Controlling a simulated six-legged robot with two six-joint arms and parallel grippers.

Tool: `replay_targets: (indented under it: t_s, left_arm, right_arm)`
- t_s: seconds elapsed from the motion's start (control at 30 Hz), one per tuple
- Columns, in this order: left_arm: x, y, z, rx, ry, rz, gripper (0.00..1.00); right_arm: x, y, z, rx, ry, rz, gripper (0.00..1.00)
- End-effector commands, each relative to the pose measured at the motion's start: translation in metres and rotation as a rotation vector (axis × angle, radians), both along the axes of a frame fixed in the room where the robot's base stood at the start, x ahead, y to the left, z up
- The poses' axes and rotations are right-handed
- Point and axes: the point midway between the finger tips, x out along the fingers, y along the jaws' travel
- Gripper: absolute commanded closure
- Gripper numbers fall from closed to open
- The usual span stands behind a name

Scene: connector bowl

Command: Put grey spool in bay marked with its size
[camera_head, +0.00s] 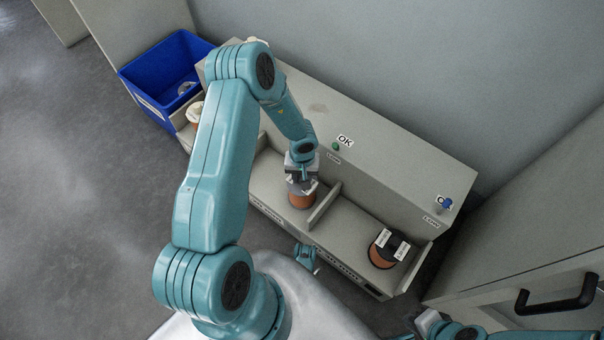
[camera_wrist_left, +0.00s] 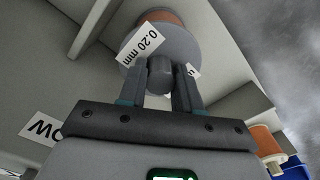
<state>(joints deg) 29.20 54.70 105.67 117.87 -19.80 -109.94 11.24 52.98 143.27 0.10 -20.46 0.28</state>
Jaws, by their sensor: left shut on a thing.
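The grey spool (camera_head: 302,198), with copper winding and a grey flange, is under my left gripper (camera_head: 300,176) in the middle bay. In the left wrist view, the spool (camera_wrist_left: 172,46) carries a white "0.20 mm" label, and my left gripper (camera_wrist_left: 160,76) is shut on its knob. A divider (camera_head: 325,206) stands just right of the spool. Whether the spool touches the bay floor cannot be told. The bay-front labels (camera_head: 338,262) are too small to read. My right gripper (camera_head: 424,323) is at the bottom edge, partly cut off, its jaws unclear.
A black-topped spool (camera_head: 398,244) with white labels sits in the right bay. Another spool (camera_head: 195,113) is at the left end, beside a blue bin (camera_head: 140,88). A cabinet handle (camera_head: 556,300) is at right.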

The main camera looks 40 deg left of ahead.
Motion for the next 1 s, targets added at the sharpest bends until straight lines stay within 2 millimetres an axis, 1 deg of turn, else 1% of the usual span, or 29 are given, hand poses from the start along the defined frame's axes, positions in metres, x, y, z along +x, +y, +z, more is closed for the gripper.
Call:
replay_targets:
  t_s: [0.03, 0.27, 0.3, 0.37, 0.7, 0.77, 0.87, 1.0]
  left_arm:
    - [0.001, 0.001, 0.003, 0.002, -0.004, 0.000, 1.00]
    - [0.001, 0.001, 0.001, 0.001, -0.003, 0.000, 1.00]
    - [0.000, 0.000, -0.001, 0.001, -0.001, 0.000, 0.60]
    - [0.000, 0.000, -0.001, 0.001, -0.001, 0.000, 0.41]
    - [0.000, 0.000, 0.002, 0.001, -0.001, 0.000, 0.41]
    - [0.000, 0.000, 0.012, 0.001, -0.001, 0.000, 0.41]
    - [0.001, 0.000, 0.034, 0.001, -0.002, 0.000, 0.41]
    - [0.001, 0.000, 0.070, 0.001, -0.002, -0.001, 0.41]
  right_arm:
    - [0.000, 0.000, 0.002, 0.000, 0.000, 0.000, 1.00]
    - [0.000, 0.000, 0.003, 0.000, 0.001, 0.001, 1.00]
    - [0.000, 0.000, 0.002, 0.000, 0.001, 0.001, 1.00]
    - [0.000, 0.000, 0.002, 0.000, 0.001, 0.001, 1.00]
    - [0.000, 0.000, 0.001, 0.000, 0.001, 0.001, 1.00]
    - [-0.001, 0.001, 0.009, 0.001, 0.003, 0.004, 1.00]
    - [-0.004, 0.004, 0.025, 0.003, 0.007, 0.014, 1.00]
    - [-0.009, 0.008, 0.050, 0.006, 0.015, 0.034, 1.00]
